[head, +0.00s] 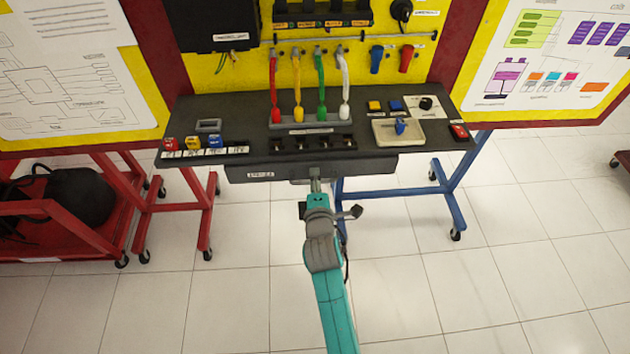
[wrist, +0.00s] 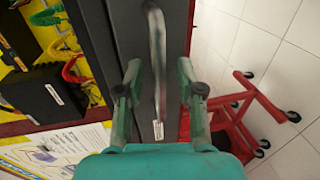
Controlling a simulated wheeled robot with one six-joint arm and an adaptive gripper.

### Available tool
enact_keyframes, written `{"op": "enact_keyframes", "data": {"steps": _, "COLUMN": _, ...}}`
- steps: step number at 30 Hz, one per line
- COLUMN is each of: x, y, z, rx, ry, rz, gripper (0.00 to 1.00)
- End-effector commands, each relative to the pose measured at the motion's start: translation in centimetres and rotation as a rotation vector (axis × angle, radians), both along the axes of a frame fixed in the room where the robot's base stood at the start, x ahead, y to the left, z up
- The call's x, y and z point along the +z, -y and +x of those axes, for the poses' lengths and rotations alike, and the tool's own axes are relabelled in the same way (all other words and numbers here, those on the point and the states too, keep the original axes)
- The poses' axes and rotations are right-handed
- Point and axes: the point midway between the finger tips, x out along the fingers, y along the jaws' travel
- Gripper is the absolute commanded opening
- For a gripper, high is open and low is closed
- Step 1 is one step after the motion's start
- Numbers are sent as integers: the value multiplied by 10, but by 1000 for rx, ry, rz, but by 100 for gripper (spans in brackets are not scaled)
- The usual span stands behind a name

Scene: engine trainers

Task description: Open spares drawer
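The spares drawer (head: 240,173) is a dark grey front under the edge of the black bench top, with a small white label at its left end. It looks shut. In the wrist view its front (wrist: 127,32) runs up the picture, with a curved metal bar handle (wrist: 157,48) and a white label (wrist: 158,130). My gripper (head: 315,178) is at the drawer front, near its middle. In the wrist view my gripper (wrist: 159,72) is open, with one finger on each side of the handle. Whether either finger touches the handle I cannot tell. In the head view my gripper partly hides the handle.
The bench top (head: 250,150) carries coloured plugs, switches and a beige box (head: 398,131). A blue stand leg (head: 465,180) is to the right and a red frame (head: 200,190) to the left. The tiled floor (head: 420,290) in front is clear.

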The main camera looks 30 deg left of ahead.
Motion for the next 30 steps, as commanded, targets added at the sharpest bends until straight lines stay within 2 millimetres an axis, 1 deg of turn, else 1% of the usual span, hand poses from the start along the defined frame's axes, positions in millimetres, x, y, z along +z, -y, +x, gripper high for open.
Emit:
{"op": "enact_keyframes", "data": {"steps": 5, "x": 0, "y": 0, "z": 0, "rx": 0, "ry": 0, "rz": 0, "gripper": 37}}
{"op": "enact_keyframes", "data": {"steps": 6, "x": 0, "y": 0, "z": 0, "rx": 0, "ry": 0, "rz": 0, "gripper": 35}}
{"op": "enact_keyframes", "data": {"steps": 8, "x": 0, "y": 0, "z": 0, "rx": 0, "ry": 0, "rz": 0, "gripper": 20}}
{"op": "enact_keyframes", "data": {"steps": 9, "x": 0, "y": 0, "z": 0, "rx": 0, "ry": 0, "rz": 0, "gripper": 10}}
{"op": "enact_keyframes", "data": {"steps": 10, "x": 0, "y": 0, "z": 0, "rx": 0, "ry": 0, "rz": 0, "gripper": 2}}
{"op": "enact_keyframes", "data": {"steps": 11, "x": 0, "y": 0, "z": 0, "rx": 0, "ry": 0, "rz": 0, "gripper": 0}}
{"op": "enact_keyframes", "data": {"steps": 18, "x": 0, "y": 0, "z": 0, "rx": 0, "ry": 0, "rz": 0, "gripper": 0}}
{"op": "enact_keyframes", "data": {"steps": 21, "x": -1, "y": 3, "z": -5, "rx": 0, "ry": -1, "rz": -1, "gripper": 0}}
{"op": "enact_keyframes", "data": {"steps": 23, "x": -1, "y": 7, "z": -11, "rx": 1, "ry": 0, "rz": -1, "gripper": 0}}
{"op": "enact_keyframes", "data": {"steps": 30, "x": -3, "y": 34, "z": -52, "rx": 1, "ry": -3, "rz": -2, "gripper": 0}}
